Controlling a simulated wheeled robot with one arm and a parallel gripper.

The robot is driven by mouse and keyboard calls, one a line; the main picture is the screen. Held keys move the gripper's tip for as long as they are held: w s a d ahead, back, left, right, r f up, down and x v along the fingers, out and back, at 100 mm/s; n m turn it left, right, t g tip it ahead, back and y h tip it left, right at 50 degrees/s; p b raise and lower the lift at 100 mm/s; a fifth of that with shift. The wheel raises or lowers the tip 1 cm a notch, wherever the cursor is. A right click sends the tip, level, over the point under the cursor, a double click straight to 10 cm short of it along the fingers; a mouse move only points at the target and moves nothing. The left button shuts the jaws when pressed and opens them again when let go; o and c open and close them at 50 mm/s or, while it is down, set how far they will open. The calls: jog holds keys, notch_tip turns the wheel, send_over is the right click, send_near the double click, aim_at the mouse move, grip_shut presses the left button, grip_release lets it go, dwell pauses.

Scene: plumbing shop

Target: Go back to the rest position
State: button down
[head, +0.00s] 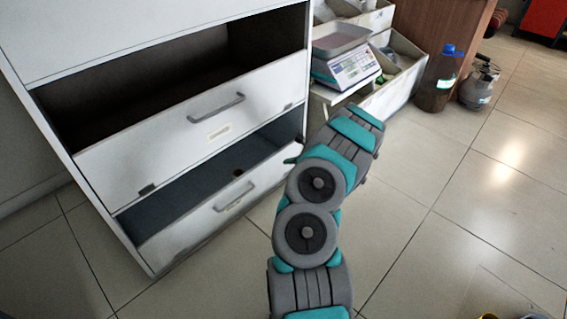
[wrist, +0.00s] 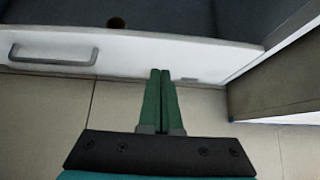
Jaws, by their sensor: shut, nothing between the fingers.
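My gripper (wrist: 160,72) shows in the wrist view with its two green fingers together, shut and empty. Its tips overlap the white front of a drawer (wrist: 140,50) in the picture; I cannot tell whether they touch it. In the head view my arm reaches up from the bottom middle, beside the white cabinet, and the gripper itself is mostly hidden behind the arm.
The white cabinet (head: 150,50) has its lower drawer (head: 195,221) pulled out, with a small brown round thing (wrist: 116,22) inside. A scale (head: 345,58) stands on a shelf. A dark bottle (head: 435,82) and a small tank (head: 480,85) stand on the floor.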

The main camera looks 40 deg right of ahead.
jog(key=shift+r+v, duration=0.25)
jog(key=shift+v, duration=2.3)
jog(key=shift+w, duration=0.2)
